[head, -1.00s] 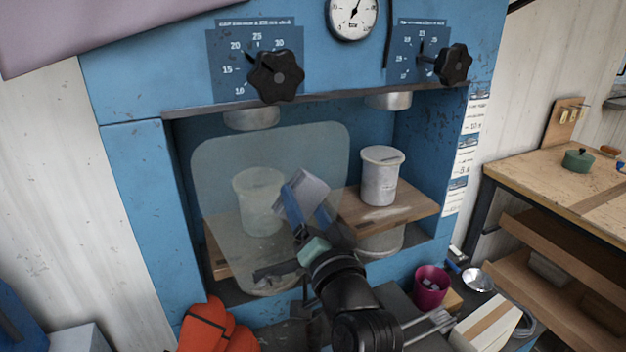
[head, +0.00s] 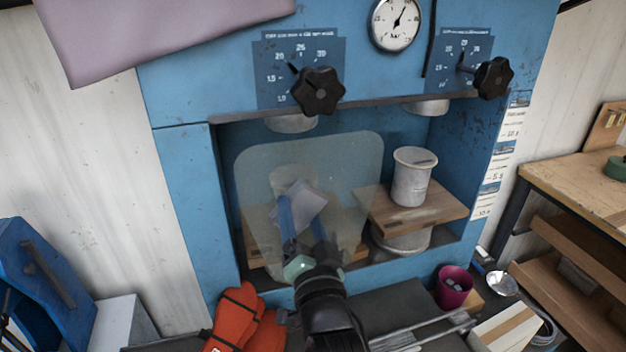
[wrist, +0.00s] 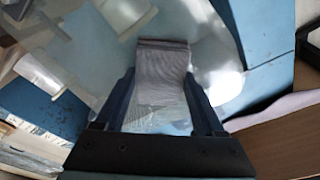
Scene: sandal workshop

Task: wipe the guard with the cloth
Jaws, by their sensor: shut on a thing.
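The guard (head: 355,160) is a clear, hazy panel with rounded corners in front of the blue press's opening. It also fills much of the wrist view (wrist: 212,60). My gripper (head: 302,215) is in front of the middle of the guard, shut on the cloth (head: 305,200), a small grey-lilac piece. In the wrist view the cloth (wrist: 160,75) is pinched between both fingers, with its far end at the guard's surface. It looks pressed flat there, but I cannot tell for sure that it touches.
Two black knobs (head: 318,91) (head: 494,77) and a gauge (head: 395,22) are on the press above. A pale canister (head: 412,178) stands on a wooden board right of the guard. Orange gloves (head: 240,320) and a magenta cup (head: 454,287) are below. A wooden bench (head: 570,180) is at right.

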